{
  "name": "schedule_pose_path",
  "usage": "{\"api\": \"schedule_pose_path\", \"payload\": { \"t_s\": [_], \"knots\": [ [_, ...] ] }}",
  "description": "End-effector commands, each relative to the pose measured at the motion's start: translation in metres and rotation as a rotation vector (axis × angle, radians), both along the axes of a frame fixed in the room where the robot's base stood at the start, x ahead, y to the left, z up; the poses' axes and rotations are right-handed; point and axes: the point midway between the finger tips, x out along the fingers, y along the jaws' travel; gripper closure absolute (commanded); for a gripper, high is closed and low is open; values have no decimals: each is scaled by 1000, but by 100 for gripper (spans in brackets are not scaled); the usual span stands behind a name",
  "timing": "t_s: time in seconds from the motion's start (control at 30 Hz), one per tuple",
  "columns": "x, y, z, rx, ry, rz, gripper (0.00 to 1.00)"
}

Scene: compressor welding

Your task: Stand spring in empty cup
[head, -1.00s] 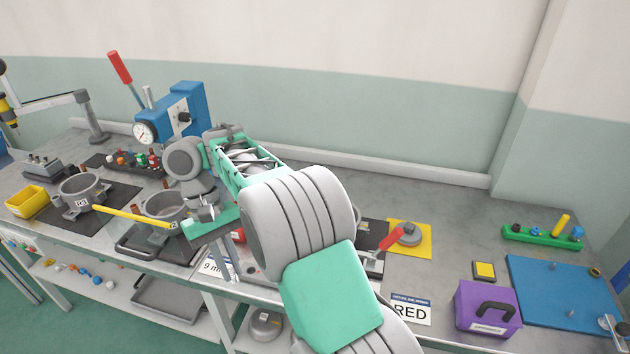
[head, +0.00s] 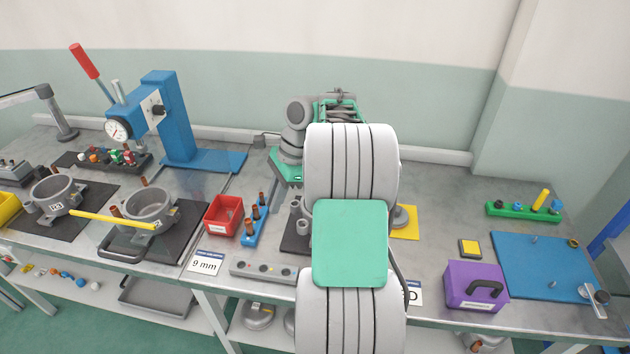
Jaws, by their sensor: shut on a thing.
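My gripper (head: 287,168) points down over the middle of the bench, right of the blue spring rack. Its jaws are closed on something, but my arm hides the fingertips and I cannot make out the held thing. A grey round housing (head: 150,204) on a black mat has small side cups with copper-coloured upright pieces, which look like springs (head: 115,211). A second grey housing (head: 53,189) stands further left. A blue rack (head: 250,233) holds several copper-coloured pieces. A grey part (head: 296,207) with cup-like shapes shows below my gripper, partly hidden. I cannot tell which cup is empty.
A blue press (head: 172,120) with a red lever stands behind the housings. A red bin (head: 223,215) and grey strip (head: 262,270) lie left of my arm. A purple box (head: 476,286) and blue board (head: 540,266) are right.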

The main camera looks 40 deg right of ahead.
Motion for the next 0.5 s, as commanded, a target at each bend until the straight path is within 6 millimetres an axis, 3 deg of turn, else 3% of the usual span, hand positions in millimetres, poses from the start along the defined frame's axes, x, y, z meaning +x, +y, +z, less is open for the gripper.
{"api": "schedule_pose_path", "payload": {
  "t_s": [0.1,0.23,0.37,0.5],
  "knots": [
    [-7,-48,3,-1,-1,-309,100],
    [-16,-88,4,-1,0,-567,100],
    [-23,-110,5,0,1,-708,100],
    [-25,-117,5,0,0,-749,100]
  ]
}}
